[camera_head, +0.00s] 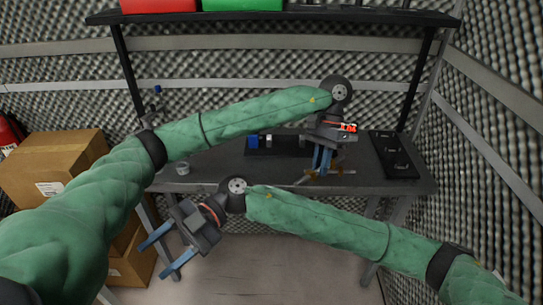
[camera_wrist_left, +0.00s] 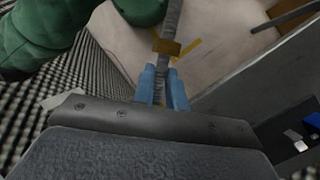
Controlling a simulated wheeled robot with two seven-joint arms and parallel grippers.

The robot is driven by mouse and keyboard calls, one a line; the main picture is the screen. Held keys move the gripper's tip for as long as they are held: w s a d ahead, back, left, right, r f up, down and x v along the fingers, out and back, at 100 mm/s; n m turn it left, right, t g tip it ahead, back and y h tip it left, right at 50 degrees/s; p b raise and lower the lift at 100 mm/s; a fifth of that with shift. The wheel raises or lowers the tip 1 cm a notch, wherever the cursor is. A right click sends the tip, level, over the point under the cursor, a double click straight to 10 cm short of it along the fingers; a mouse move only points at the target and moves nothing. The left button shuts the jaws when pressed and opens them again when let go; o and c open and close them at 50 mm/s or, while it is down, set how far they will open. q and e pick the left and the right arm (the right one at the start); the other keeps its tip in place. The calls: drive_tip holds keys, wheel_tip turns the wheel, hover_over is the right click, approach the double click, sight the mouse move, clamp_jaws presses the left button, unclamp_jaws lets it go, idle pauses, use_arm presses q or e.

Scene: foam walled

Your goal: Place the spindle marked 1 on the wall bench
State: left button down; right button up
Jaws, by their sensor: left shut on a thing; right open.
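My left gripper (camera_head: 321,172) is over the front part of the dark wall bench (camera_head: 220,174). It is shut on a thin grey rod with a brownish-gold band, seemingly the spindle (camera_head: 343,171). The left wrist view also shows the spindle (camera_wrist_left: 173,22) between the blue fingers (camera_wrist_left: 161,74), with its band just beyond the fingertips. No number can be read on it. Whether it touches the bench top cannot be told. My right gripper (camera_head: 153,260) is open and empty, low in front of the bench at the left.
A black holder with a blue and a white piece (camera_head: 253,141) stands at the bench's back. A black tray (camera_head: 402,169) lies at its right end and a small grey cup (camera_head: 182,168) at its left. Cardboard boxes (camera_head: 45,165) stand left. A shelf (camera_head: 300,17) hangs above.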

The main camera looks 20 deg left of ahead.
drive_tip(key=f+t+h, duration=0.1)
drive_tip(key=f+h, duration=0.1)
drive_tip(key=m+t+h, duration=0.4)
drive_tip(key=t+h, duration=1)
drive_tip(key=t, duration=0.6)
approach(308, 174)
drive_tip(key=x, duration=0.9)
drive_tip(key=shift+w+d+f, duration=0.15)
drive_tip(key=shift+f, duration=0.1)
